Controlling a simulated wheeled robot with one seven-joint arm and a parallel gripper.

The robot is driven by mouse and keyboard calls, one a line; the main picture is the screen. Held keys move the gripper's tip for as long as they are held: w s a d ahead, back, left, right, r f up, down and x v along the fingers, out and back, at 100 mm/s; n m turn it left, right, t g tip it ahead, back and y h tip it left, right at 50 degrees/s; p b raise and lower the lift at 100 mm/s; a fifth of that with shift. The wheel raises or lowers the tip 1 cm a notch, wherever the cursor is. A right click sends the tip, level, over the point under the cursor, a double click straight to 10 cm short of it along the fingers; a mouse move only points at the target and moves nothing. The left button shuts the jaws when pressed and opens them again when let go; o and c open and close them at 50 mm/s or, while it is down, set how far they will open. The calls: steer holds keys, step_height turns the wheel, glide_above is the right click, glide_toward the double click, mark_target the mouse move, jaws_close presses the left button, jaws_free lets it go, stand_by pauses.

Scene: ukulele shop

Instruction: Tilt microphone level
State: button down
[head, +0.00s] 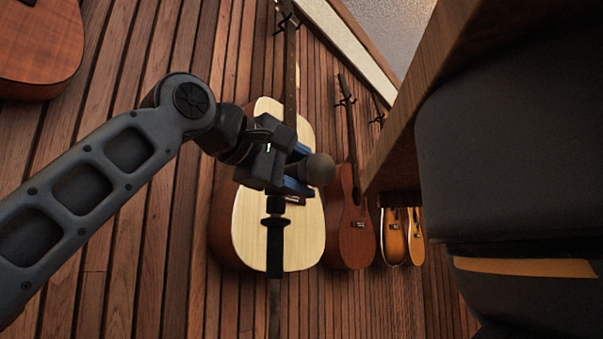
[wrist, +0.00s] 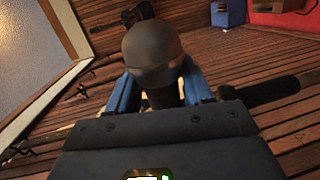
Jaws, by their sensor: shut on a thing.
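The microphone (head: 321,170) has a round dark grey head that points right in the head view, its body looking near level there. My gripper (head: 302,171) is shut on the microphone, with one blue finger above and one below it just behind the head. The microphone's head (wrist: 151,55) fills the middle of the wrist view, between the two blue fingers. A black stand (head: 274,250) runs straight down below my gripper. Most of the microphone's body and its joint with the stand are hidden by my gripper.
A pale acoustic guitar (head: 250,225) hangs on the wood-slat wall behind my gripper. A brown guitar (head: 352,240) hangs to its right. A dark padded object (head: 510,150) fills the right side. The wrist view shows a blue box (wrist: 228,13) and a red one (wrist: 290,18).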

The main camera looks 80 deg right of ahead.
mark_target(293, 168)
steer(key=c, duration=0.6)
jaws_free()
steer(key=shift+c, duration=0.2)
steer(key=shift+v, duration=3.95)
